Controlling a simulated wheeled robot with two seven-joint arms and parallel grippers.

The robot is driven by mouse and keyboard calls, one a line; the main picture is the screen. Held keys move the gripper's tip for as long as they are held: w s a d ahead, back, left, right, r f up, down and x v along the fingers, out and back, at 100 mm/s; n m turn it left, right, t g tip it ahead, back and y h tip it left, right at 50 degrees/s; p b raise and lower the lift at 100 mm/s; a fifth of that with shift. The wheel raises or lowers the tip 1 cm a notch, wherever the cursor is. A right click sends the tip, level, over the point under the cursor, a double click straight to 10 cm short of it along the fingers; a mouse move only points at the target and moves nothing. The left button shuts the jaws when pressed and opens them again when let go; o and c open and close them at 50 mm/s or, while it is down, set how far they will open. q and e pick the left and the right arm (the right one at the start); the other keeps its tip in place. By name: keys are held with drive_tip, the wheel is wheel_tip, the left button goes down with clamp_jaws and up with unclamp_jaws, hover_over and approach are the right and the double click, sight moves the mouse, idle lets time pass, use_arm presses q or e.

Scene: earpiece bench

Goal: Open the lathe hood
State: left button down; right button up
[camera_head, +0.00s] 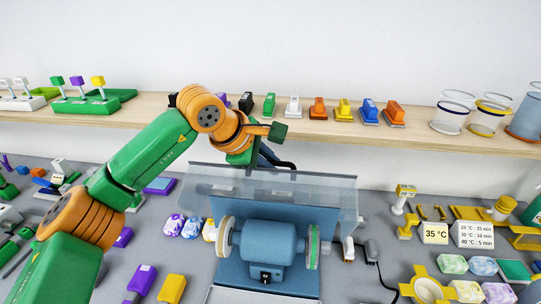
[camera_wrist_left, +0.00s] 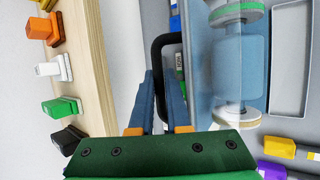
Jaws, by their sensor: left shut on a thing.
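The lathe (camera_head: 268,243) is a blue machine with a round wheel at each end, standing on the bench. Its hood (camera_head: 315,190) is a clear bluish panel, raised over the top and back of the lathe; it also shows in the left wrist view (camera_wrist_left: 200,70). A black handle (camera_wrist_left: 157,44) loops out from the hood's edge. My left gripper (camera_head: 266,158) reaches in from behind and above the hood. In the left wrist view its blue fingers (camera_wrist_left: 159,85) are shut on the handle, one on each side of the bar. My right gripper is in neither view.
A wooden shelf (camera_head: 150,113) behind carries a row of coloured blocks and several glass jars. Signs (camera_head: 435,233), a yellow holder (camera_head: 425,290) and soaps stand right of the lathe.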

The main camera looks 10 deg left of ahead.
use_arm(q)
drive_tip(key=shift+w, duration=0.2)
idle(0.4)
drive_tip(key=c, duration=1.2)
unclamp_jaws()
drive_tip(key=shift+w, duration=0.1)
drive_tip(key=b+v, duration=0.2)
drive_tip(key=v, duration=0.4)
drive_tip(key=shift+a+r, duration=0.1)
drive_tip(key=shift+r, duration=0.1)
drive_tip(key=shift+s+a+r, duration=0.1)
drive_tip(key=shift+s+r, duration=0.15)
drive_tip(key=shift+r, duration=0.05)
drive_tip(key=shift+w+f, duration=0.1)
